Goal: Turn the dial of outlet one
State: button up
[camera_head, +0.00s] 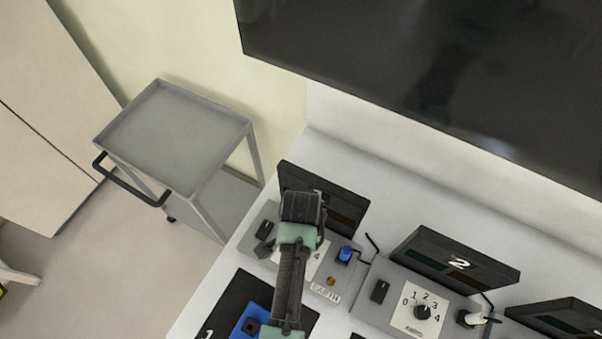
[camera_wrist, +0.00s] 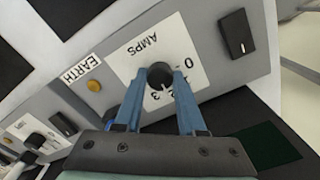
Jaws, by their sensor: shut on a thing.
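The dial of outlet one (camera_wrist: 159,73) is a round black knob on a white scale plate marked AMPS in the wrist view. My gripper (camera_wrist: 160,80) has its two blue fingers on either side of this knob, shut on it. A small pale mark shows on the knob's side towards the digits 2 and 3; its exact setting is hard to tell. Parts of the scale are hidden by the fingers.
A black rocker switch (camera_wrist: 236,33) and a brass stud (camera_wrist: 94,86) by the EARTH label flank the dial. A blue plug (camera_head: 347,254) sits right of my arm. Outlet two's dial (camera_head: 423,312) is further right. A grey trolley (camera_head: 175,140) stands left, a dark screen (camera_head: 430,70) above.

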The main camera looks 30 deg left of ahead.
grip_shut()
jog(key=shift+r+n+p, duration=0.1)
jog(key=shift+n+p, duration=0.2)
jog(key=shift+n, duration=0.1)
jog(key=shift+n+p, duration=0.35)
jog(key=shift+n, duration=0.15)
jog(key=n+p, duration=0.2)
jog(key=n, duration=0.4)
jog(key=shift+p, duration=0.35)
jog(key=n+p, duration=0.1)
jog(key=n, duration=0.3)
jog(key=shift+n, duration=0.3)
jog(key=shift+n+p, duration=0.5)
jog(key=shift+n, duration=1.1)
jog(key=shift+w, duration=0.1)
